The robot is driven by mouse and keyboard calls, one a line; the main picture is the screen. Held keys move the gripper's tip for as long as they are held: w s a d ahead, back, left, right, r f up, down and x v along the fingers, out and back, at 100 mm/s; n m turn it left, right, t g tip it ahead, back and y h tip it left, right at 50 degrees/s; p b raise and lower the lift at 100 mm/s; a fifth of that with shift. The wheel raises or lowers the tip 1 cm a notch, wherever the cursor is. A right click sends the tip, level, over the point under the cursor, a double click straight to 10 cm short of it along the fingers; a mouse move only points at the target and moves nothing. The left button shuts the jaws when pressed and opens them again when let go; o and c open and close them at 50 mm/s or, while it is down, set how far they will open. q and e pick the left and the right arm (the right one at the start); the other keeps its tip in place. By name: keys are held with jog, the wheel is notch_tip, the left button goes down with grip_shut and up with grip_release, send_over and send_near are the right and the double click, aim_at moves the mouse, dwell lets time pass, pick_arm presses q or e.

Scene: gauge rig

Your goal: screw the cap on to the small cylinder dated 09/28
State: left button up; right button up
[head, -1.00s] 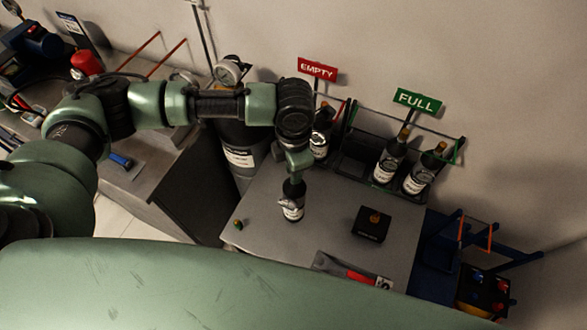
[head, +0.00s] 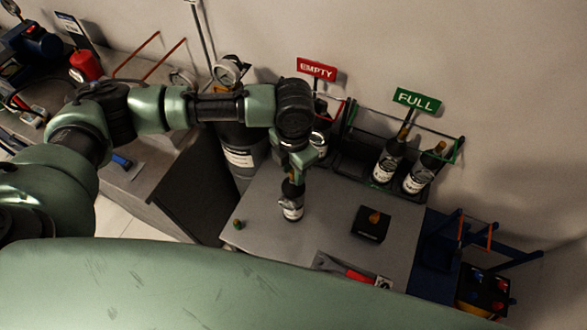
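A small dark cylinder (head: 292,208) with a white label stands upright on the grey table; the date on its label is too small to read. My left gripper (head: 294,171) is directly over its top, pointing down, with green finger parts on both sides. A brownish bit shows between them; I cannot tell whether it is a cap or the valve, or whether the fingers touch it. A small green and brown piece (head: 239,224) lies near the table's left edge; I cannot tell if it is a cap. My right gripper is out of view.
Two labelled cylinders stand in the rack under the FULL sign (head: 418,100). Another stands under the EMPTY sign (head: 316,69), partly hidden by my arm. A black block (head: 370,229) with an orange-brown top and a red-handled tool (head: 357,274) are on the table (head: 330,228).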

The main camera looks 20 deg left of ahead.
pick_arm(q)
jog(key=n, duration=0.5)
jog(key=shift+n, duration=0.4)
jog(key=n, duration=1.4)
grip_shut()
jog(key=m, duration=0.3)
jog(key=shift+m, duration=1.1)
